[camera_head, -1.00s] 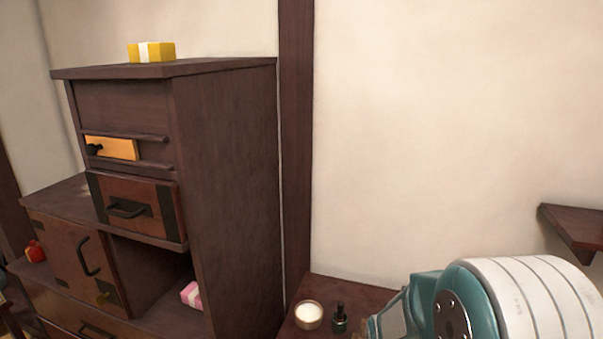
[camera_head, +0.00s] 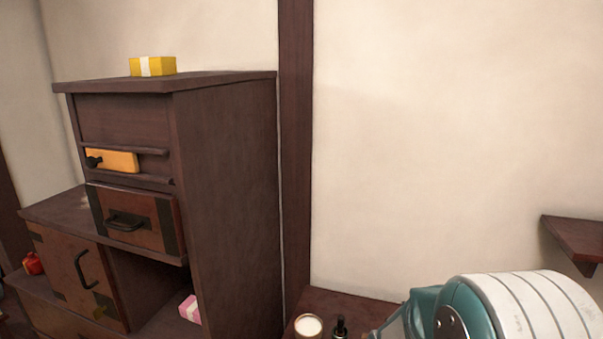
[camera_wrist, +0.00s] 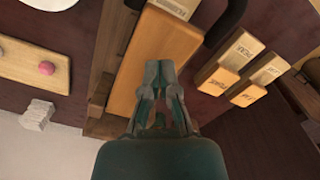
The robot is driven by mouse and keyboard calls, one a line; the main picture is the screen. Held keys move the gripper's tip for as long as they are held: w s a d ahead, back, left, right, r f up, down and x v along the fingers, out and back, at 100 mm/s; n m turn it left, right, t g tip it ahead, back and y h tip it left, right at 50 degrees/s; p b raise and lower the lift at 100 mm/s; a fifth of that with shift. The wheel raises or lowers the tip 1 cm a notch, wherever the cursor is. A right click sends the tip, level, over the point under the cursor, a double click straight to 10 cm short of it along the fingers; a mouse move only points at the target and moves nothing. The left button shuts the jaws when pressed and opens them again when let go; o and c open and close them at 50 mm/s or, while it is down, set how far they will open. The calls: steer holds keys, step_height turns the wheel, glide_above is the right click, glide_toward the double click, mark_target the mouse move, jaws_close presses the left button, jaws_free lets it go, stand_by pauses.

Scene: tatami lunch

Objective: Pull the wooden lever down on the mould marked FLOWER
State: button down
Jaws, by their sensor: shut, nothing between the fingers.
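In the wrist view my gripper (camera_wrist: 160,72) is shut and empty, over an orange wooden board (camera_wrist: 150,50). I cannot tell whether it touches the board. A pale label block (camera_wrist: 176,7) sits at the board's top end, its writing unreadable. Several small wooden blocks with pale, lettered labels (camera_wrist: 243,52) stand on the dark surface to the right. I cannot make out the word FLOWER on any of them, and I cannot identify the mould or its lever for certain. In the head view only my arm shows at lower right, and the gripper is out of frame.
A light board with a pink round piece (camera_wrist: 46,68) lies left in the wrist view, above a small white object (camera_wrist: 38,113). In the head view a dark cabinet (camera_head: 228,200) stands left, a candle (camera_head: 308,325) and bottle (camera_head: 340,328) low centre, a wall shelf (camera_head: 575,240) right.

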steer(key=shift+f, duration=1.55)
stand_by(2.7)
steer(key=shift+r, duration=3.5)
steer(key=shift+r, duration=0.2)
steer(key=s+r+m+t, duration=0.1)
steer(key=s+r+t, duration=0.1)
steer(key=s+r, duration=0.5)
steer(key=s+r+m+t, duration=0.1)
steer(key=s+r+t, duration=0.2)
steer(key=s+r, duration=0.4)
step_height(320, 180, up, 6)
steer(key=shift+r+t, duration=0.1)
steer(key=shift+t, duration=0.2)
